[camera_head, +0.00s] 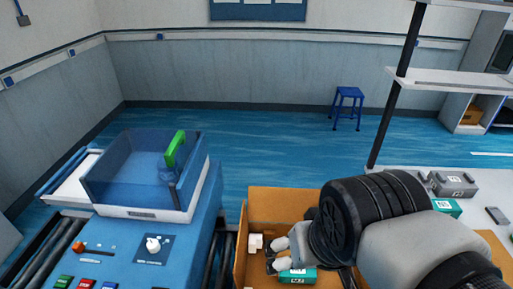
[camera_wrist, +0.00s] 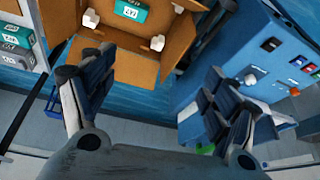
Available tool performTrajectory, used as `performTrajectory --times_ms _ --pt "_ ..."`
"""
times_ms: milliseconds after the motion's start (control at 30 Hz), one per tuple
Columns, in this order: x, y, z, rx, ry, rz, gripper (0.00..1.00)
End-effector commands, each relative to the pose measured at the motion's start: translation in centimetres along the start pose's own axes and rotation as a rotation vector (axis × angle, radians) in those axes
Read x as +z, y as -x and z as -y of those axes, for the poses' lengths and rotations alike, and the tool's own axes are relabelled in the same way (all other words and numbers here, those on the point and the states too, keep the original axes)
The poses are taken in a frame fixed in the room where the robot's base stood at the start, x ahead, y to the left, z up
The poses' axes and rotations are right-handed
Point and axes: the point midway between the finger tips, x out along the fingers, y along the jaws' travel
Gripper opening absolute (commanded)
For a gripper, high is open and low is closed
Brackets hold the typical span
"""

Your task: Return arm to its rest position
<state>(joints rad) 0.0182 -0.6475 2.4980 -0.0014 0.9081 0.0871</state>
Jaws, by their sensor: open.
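My arm reaches in from the lower right in the head view. My gripper (camera_head: 277,254) is above the open cardboard box (camera_head: 259,203). In the wrist view my gripper (camera_wrist: 160,65) has its two fingers spread wide apart with nothing between them. A teal labelled box (camera_head: 298,276) lies inside the cardboard box, with small white pieces (camera_head: 254,242) near it. The wrist view also shows the teal box (camera_wrist: 131,9), apart from my fingers. My arm hides the right part of the cardboard box in the head view.
A blue test station (camera_head: 185,240) with a clear bin (camera_head: 125,175) and green handle stands left of the cardboard box. A table (camera_head: 485,185) with grey and teal boxes is at right, beside a dark shelf post (camera_head: 392,105). A blue stool (camera_head: 348,100) stands behind; open floor lies between.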

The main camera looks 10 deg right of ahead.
Motion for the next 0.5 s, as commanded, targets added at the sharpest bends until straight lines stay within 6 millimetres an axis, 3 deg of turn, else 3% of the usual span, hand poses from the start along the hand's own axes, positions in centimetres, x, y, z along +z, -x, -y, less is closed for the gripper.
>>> performTrajectory --times_ms 167,500 --pt "2.1 0.8 0.1 -0.007 0.093 -0.024 0.80" --pt "2.3 0.6 0.1 -0.007 0.103 -0.024 0.80"
